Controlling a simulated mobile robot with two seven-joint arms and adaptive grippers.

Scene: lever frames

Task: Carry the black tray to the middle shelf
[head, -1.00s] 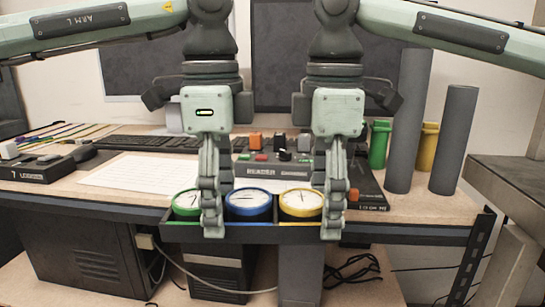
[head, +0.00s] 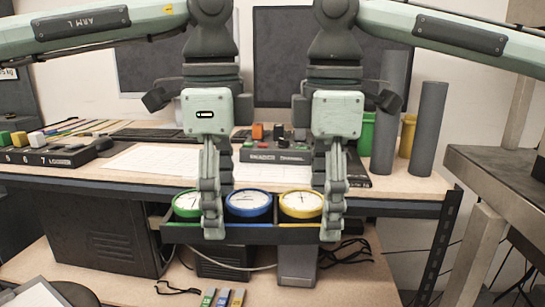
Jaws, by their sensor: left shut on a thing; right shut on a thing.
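The black tray (head: 270,237) hangs level in front of the desk edge, in the lower middle of the head view. It holds three round dials: green-rimmed (head: 187,203), blue-rimmed (head: 248,203) and yellow-rimmed (head: 301,204). My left gripper (head: 212,220) is shut on the tray near its left end, just right of the green dial. My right gripper (head: 333,220) is shut on the tray's right end. The fingers hide parts of the front wall and the right end. I cannot tell which surface is the middle shelf.
A wooden desk (head: 400,190) with a dark edge carries a control box (head: 275,155), papers and grey cylinders (head: 428,130). A lower board (head: 340,285) holds a dark cabinet (head: 85,230) and cables. A grey metal rack (head: 490,165) stands at right, with floor between it and the desk.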

